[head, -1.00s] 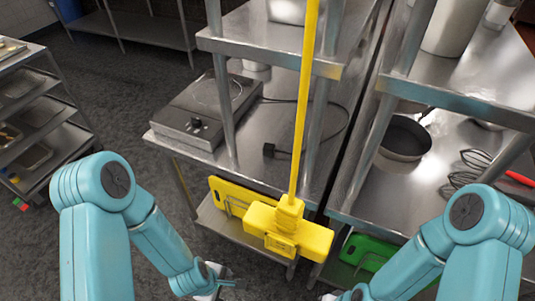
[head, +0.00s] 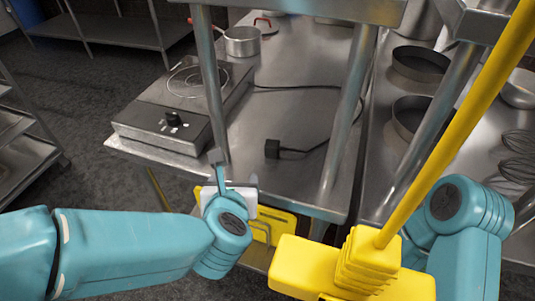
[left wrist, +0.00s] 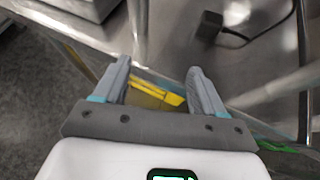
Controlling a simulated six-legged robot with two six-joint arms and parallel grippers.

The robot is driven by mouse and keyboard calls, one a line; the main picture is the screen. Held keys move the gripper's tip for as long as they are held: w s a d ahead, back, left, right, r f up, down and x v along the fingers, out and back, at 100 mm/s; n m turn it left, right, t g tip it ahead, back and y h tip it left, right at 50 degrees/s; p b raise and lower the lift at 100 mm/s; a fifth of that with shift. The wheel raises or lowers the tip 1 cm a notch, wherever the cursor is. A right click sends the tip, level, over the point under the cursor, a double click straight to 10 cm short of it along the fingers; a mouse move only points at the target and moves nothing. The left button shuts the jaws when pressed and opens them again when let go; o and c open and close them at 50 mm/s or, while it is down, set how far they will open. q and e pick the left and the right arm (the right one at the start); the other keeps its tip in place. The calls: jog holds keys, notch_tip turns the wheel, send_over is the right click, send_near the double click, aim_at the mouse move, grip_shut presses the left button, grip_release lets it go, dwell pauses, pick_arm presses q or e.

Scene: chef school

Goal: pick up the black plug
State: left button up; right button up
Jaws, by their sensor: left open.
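The black plug (head: 272,149) lies on the steel table near its front edge, with its black cable running right and then back behind a table post. It also shows at the top of the left wrist view (left wrist: 209,28), beyond and to the right of the fingers. My left gripper (head: 233,172) is in front of the table edge, left of and nearer than the plug, apart from it. In the left wrist view its two fingers (left wrist: 155,80) are spread with nothing between them. My right gripper is hidden; only part of that arm shows behind the yellow object.
A hot plate (head: 185,105) stands left of the plug, with a saucepan (head: 242,41) behind. Steel posts (head: 350,110) flank the plug. A yellow pole with a block base (head: 355,265) blocks the lower right. Yellow boards (head: 276,222) sit below the table.

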pick_arm(q)
jog(key=s+d+r+m+t+h+b, duration=0.1)
jog(key=s+d+r+h+b, duration=0.15)
jog(key=d, duration=0.25)
send_near(271, 152)
jog(key=x, duration=0.3)
jog(key=shift+d+f, duration=0.2)
jog(key=shift+f, duration=0.05)
jog(key=shift+t, duration=0.3)
jog(key=shift+x, duration=3.05)
pick_arm(e)
jog(key=shift+a+f, duration=0.15)
jog(key=shift+f, duration=1.5)
